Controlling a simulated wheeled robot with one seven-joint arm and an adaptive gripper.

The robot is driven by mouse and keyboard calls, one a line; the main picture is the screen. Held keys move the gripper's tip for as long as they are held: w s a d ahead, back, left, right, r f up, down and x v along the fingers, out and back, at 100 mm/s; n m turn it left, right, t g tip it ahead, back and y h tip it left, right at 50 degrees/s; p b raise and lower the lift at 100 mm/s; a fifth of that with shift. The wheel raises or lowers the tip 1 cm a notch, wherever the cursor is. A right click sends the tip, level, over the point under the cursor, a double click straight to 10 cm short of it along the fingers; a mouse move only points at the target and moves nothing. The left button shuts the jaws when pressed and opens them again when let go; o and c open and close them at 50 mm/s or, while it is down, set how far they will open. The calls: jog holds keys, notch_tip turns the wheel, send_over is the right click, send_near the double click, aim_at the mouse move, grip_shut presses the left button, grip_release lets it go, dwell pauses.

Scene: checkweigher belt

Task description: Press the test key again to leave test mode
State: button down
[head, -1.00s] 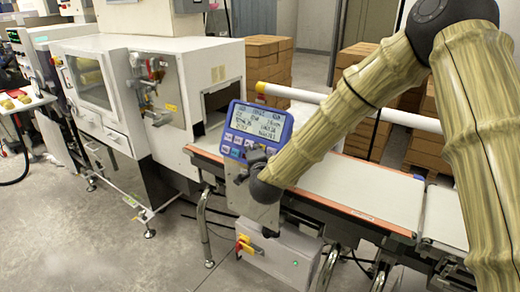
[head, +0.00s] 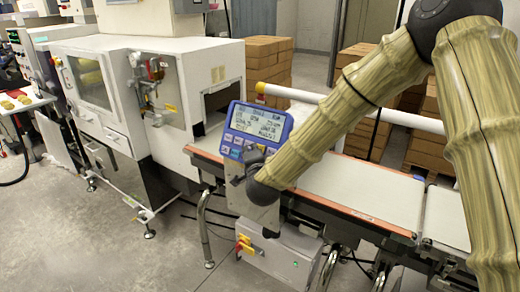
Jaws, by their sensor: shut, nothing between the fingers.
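The blue control panel (head: 288,131) stands on the checkweigher frame in the head view, with a lit grey display (head: 257,122). Lines of text show on the display, too small to read surely. Below it are rows of small keys (head: 233,142); I cannot tell which is the test key. My gripper (head: 253,153) is shut and empty, with its tips at the lower middle of the panel, in front of the keys. It hides part of the key rows. I cannot tell whether the tips touch a key.
The checkweigher belt (head: 372,192) runs right from the panel, behind my arm. A white inspection machine (head: 215,62) stands to the left. A box with a red and yellow switch (head: 244,244) sits below the panel. Stacked cartons (head: 268,62) are behind. Floor at front left is clear.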

jog(key=shift+s+a+r, duration=0.6)
jog(key=shift+s+a, duration=0.1)
jog(key=shift+s, duration=0.25)
jog(key=shift+s+a+r, duration=0.55)
jog(key=shift+s+a, duration=0.1)
jog(key=shift+s, duration=0.25)
jog(key=shift+p, duration=0.3)
jog(key=s+a+r, duration=0.1)
jog(key=s+a, duration=0.1)
jog(key=s, duration=0.1)
jog(key=s+a+r, duration=0.1)
jog(key=shift+s+r+p, duration=0.15)
jog(key=shift+r+p, duration=0.2)
jog(key=shift+f, duration=0.1)
